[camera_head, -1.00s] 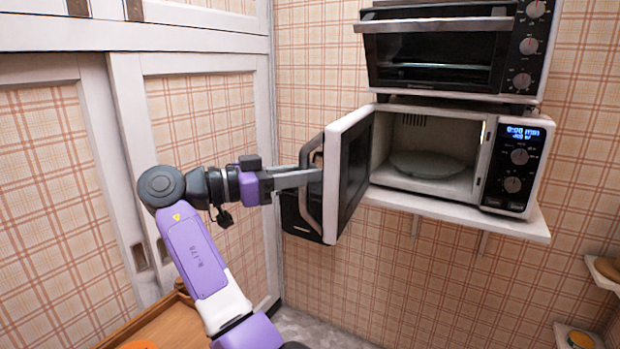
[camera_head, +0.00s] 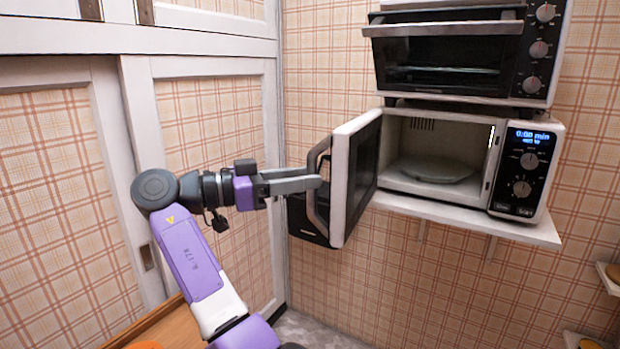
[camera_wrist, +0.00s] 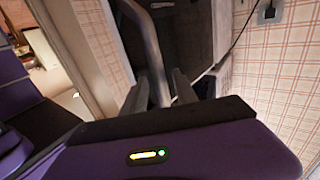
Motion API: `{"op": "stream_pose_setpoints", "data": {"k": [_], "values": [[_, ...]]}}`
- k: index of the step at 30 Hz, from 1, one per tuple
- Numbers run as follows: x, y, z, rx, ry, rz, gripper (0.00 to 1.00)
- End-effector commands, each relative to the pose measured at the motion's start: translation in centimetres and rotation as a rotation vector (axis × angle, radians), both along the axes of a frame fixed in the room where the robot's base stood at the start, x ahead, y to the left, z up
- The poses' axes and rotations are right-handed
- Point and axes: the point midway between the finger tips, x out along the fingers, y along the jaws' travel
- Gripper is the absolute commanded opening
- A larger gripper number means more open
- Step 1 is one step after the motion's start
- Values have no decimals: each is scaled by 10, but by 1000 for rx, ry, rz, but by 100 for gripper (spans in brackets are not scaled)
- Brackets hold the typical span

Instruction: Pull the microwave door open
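The microwave (camera_head: 432,150) stands on a wall shelf, and its cavity is exposed with a round plate (camera_head: 435,169) inside. Its door (camera_head: 352,180) is swung far out to the left, with its dark outer face toward my gripper. The curved grey door handle (camera_head: 311,190) is on that outer face. It also shows in the wrist view (camera_wrist: 146,42). My gripper (camera_head: 318,182) is at the handle, one finger passing in front of it. In the wrist view my two fingers (camera_wrist: 160,92) stand apart, with the handle between them. Whether either finger touches it is not clear.
A toaster oven (camera_head: 450,50) sits on top of the microwave. The white shelf (camera_head: 480,225) juts out below it. White-framed sliding panels (camera_head: 205,130) stand close behind my arm at the left. A wooden surface (camera_head: 180,325) lies low at the left. Space below the door is clear.

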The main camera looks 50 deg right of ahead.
Motion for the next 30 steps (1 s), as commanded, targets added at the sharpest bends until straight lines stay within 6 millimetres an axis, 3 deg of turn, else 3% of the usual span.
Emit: {"op": "stream_pose_setpoints", "data": {"k": [6, 12, 30], "values": [[20, 32, 0, -1, 1, 1, 35], [31, 47, 0, 1, -1, 1, 35], [32, 50, 0, 0, -1, 0, 35]]}}
